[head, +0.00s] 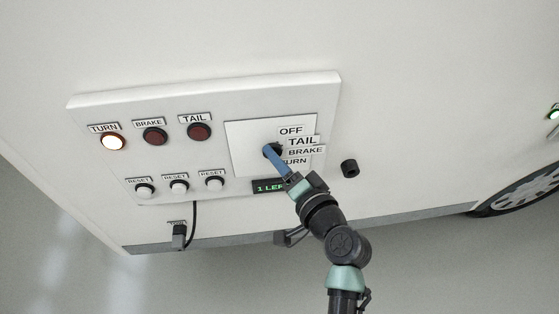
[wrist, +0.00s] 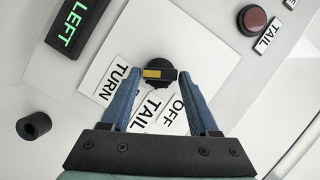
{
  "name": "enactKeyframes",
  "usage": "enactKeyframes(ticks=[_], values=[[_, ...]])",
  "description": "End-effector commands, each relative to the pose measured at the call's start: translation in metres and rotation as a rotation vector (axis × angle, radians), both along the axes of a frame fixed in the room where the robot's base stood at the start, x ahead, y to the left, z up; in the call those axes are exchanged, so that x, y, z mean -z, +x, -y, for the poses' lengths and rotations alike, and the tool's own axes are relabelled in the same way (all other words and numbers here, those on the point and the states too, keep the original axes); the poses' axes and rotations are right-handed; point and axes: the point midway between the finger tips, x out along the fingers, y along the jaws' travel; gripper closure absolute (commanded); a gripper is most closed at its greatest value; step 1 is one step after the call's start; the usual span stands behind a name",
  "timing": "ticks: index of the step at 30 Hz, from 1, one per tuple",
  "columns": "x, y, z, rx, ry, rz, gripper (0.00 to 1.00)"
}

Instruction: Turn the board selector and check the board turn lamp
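The board selector is a dark knob with a yellow mark (wrist: 152,73) on a white square plate (head: 237,128). Labels OFF, TAIL, BRAKE and TURN fan around it. In the wrist view the yellow end points left, towards the TURN label (wrist: 118,81). In the head view my gripper (head: 272,151) hides part of the knob and the TURN label. The board turn lamp (head: 113,142) at the board's left glows bright white-orange.
The brake lamp (head: 154,136) and tail lamp (head: 199,132) are dark red. Several white reset buttons (head: 179,186) sit below. A black round knob (head: 349,168) protrudes at right. A cable plug (head: 179,235) hangs below.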

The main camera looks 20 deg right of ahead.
Motion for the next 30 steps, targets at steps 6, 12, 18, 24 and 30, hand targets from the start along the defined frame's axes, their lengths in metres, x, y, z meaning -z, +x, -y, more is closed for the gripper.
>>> enactKeyframes(ticks=[6,12,18,24,30], values=[[0.000,0.000,0.000,0.001,-0.002,0.001,0.18],[0.000,-0.001,0.000,0.001,-0.003,0.000,0.18],[-0.003,-0.022,0.003,0.004,-0.005,-0.001,0.18],[-0.009,-0.064,0.006,0.004,-0.005,-0.002,0.18],[-0.017,-0.104,0.007,0.003,-0.004,-0.002,0.18]])
